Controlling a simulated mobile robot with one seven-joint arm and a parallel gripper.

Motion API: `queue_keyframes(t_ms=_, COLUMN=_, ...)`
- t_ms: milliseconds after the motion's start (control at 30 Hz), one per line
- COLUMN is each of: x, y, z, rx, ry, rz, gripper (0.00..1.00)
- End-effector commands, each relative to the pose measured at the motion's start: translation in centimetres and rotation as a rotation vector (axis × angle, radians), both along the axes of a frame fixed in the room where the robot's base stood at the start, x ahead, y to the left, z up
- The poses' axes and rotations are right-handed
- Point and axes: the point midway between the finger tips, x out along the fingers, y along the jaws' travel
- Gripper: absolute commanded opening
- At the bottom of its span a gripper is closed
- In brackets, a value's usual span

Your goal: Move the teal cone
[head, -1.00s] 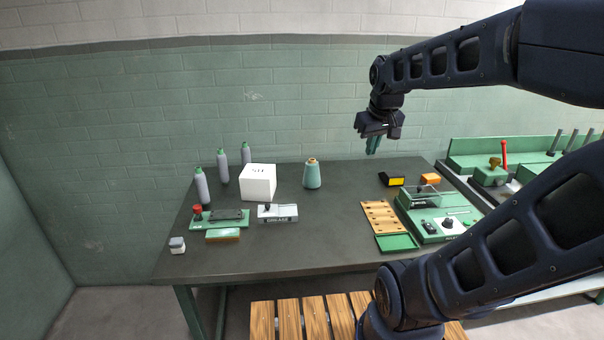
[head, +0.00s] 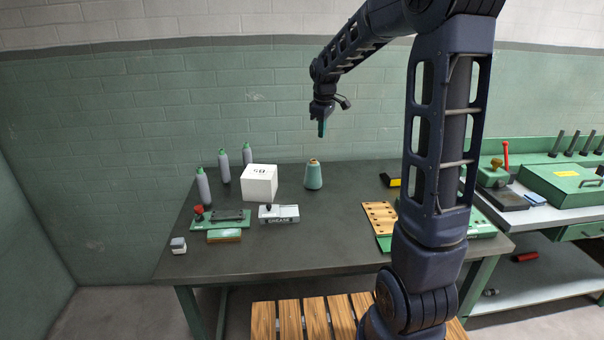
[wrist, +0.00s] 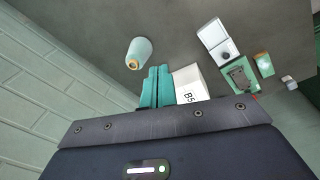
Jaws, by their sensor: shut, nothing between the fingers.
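The teal cone (head: 313,175) stands upright on the dark table (head: 330,240), near its back edge, with a tan tip on top. In the wrist view the cone (wrist: 139,54) shows just left of the fingers. My gripper (head: 321,128) hangs above the cone, apart from it, with its teal fingers pointing down. The fingers are together in the wrist view (wrist: 157,86), with nothing between them.
A white box (head: 260,184) stands left of the cone, with several grey bottles (head: 223,166) behind and left of it. A grey and white device (head: 279,214) sits in front. A wooden holed board (head: 379,217) lies to the right. The table between is clear.

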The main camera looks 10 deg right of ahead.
Motion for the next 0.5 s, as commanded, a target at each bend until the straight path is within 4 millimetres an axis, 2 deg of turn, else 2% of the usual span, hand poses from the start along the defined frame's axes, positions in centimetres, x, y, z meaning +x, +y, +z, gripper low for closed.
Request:
queue_keyframes(t_ms=33, x=1.3, y=0.7, z=-1.0, rx=-0.005, ry=0.014, rz=0.038, gripper=0.00)
queue_keyframes(t_ms=200, x=5.3, y=3.0, z=-4.0, rx=-0.020, ry=0.049, rz=0.172, gripper=0.00)
queue_keyframes(t_ms=500, x=11.4, y=7.1, z=-10.4, rx=-0.034, ry=0.108, rz=0.403, gripper=0.00)
